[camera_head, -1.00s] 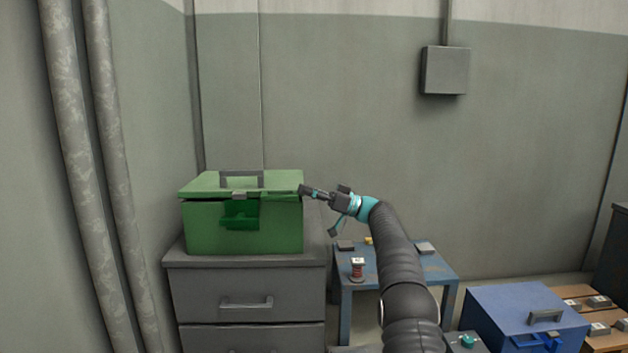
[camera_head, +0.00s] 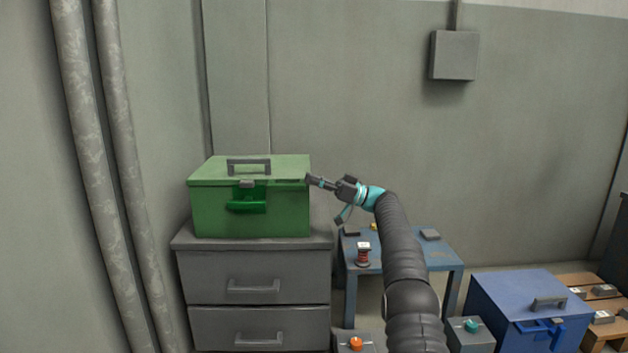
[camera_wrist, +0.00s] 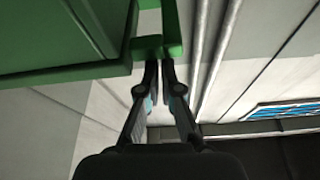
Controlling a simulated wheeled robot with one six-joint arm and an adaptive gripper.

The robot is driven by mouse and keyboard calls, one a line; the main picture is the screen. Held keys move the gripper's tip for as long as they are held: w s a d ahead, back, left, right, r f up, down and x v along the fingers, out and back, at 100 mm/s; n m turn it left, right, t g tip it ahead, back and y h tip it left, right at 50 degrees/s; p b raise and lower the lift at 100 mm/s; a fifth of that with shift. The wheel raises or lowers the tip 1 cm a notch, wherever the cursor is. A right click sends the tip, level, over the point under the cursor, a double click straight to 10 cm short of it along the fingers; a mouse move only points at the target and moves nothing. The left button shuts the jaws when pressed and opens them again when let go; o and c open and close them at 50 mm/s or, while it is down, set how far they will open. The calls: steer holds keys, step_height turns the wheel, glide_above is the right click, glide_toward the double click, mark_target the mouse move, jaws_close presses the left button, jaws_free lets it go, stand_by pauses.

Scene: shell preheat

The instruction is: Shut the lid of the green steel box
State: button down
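The green steel box (camera_head: 222,215) stands on a grey drawer cabinet. Its lid (camera_head: 212,172), with a dark handle on top, lies down on the box, with no clear gap along the front. A green latch (camera_head: 247,206) sits on the front. My gripper (camera_head: 308,179) is at the lid's right front corner, its tips touching or very close to it. In the wrist view my gripper (camera_wrist: 159,65) has its fingers almost together, with only a thin gap and nothing seen held. Green edges of the box (camera_wrist: 60,75) show just beyond the tips.
The grey drawer cabinet (camera_head: 252,268) bears the box. To its right are a blue table (camera_head: 400,258) with a red spool (camera_head: 363,255) and small parts, and a blue box (camera_head: 527,300). Pipes (camera_head: 85,150) run up the left wall. The wall behind is clear near my arm.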

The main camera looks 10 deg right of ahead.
steer(key=d+p, duration=0.7)
steer(key=d, duration=0.2)
steer(key=s+a+r+m+t+h, duration=0.2)
steer(key=s+a+r+m+h, duration=0.4)
steer(key=a+r, duration=0.3)
steer(key=s+a+r+m+h, duration=0.1)
steer(key=s+a+m+h, duration=0.15)
steer(key=s, duration=0.35)
steer(key=s+a+r+m+h, duration=0.1)
steer(key=s+m+h, duration=0.2)
steer(key=s, duration=0.3)
steer(key=s+d+f+m+h, duration=0.1)
steer(key=s+f, duration=0.4)
steer(key=s, duration=0.7)
steer(key=s+d+f+m+h+p, duration=0.1)
steer(key=s+d+f+h, duration=0.3)
steer(key=s, duration=0.9)
steer(key=s+d+f+m+t+h+p, duration=0.1)
steer(key=s+d+f+h, duration=0.2)
steer(key=s, duration=0.9)
step_height(320, 180, down, 4)
steer(key=shift+s+r+m+h, duration=0.1)
steer(key=shift+s+m+h, duration=0.25)
steer(key=shift+h, duration=0.7)
